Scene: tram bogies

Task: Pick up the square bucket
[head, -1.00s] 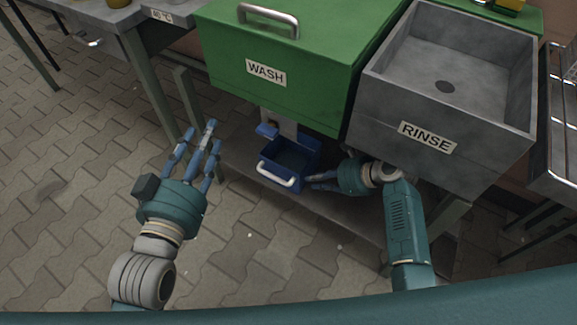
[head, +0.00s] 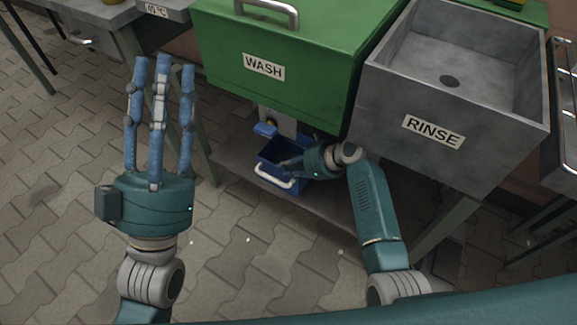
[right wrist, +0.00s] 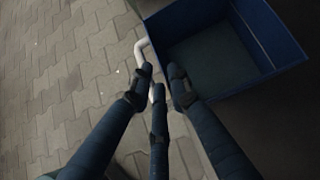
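The square bucket (head: 268,152) is blue with a white handle (head: 273,178) and stands on the low shelf under the green WASH unit. It also shows in the right wrist view (right wrist: 272,35), where its inside looks empty. My right gripper (head: 287,167) reaches over the bucket's right side from the right. In the right wrist view, its fingers (right wrist: 160,78) are apart, close to the white handle (right wrist: 150,58); I cannot tell whether they touch it. My left gripper (head: 164,68) is open and empty, fingers extended, away from the bucket to the left.
The green WASH unit (head: 285,85) overhangs the bucket, with the grey RINSE basin (head: 425,160) to its right. A table leg (head: 200,140) stands left of the bucket. The low shelf (head: 325,205) continues right. Paved floor (head: 60,180) is open at left.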

